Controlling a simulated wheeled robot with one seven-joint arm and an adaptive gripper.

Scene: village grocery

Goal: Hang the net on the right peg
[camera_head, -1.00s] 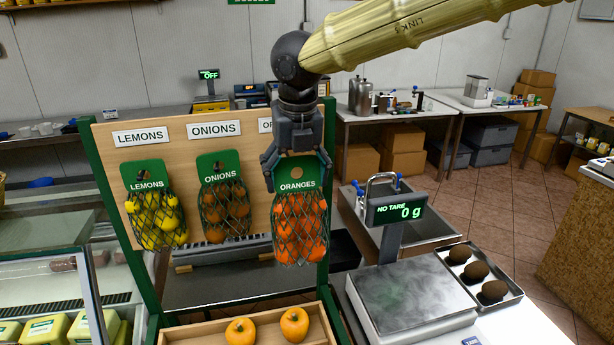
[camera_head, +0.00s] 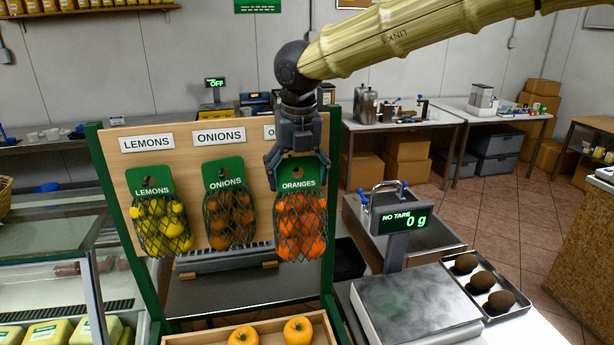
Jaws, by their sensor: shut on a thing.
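The net of oranges (camera_head: 300,225) has a green card (camera_head: 299,175) reading ORANGES at its top. My gripper (camera_head: 297,172) is shut on this card from above, and the net hangs upright below it. The net is in front of the right part of the wooden board (camera_head: 252,180). The right peg is hidden behind my gripper and the card, so I cannot tell whether the card is on it. The lemons net (camera_head: 160,225) and the onions net (camera_head: 229,218) hang on the board to the left.
The green post (camera_head: 329,215) edges the board.

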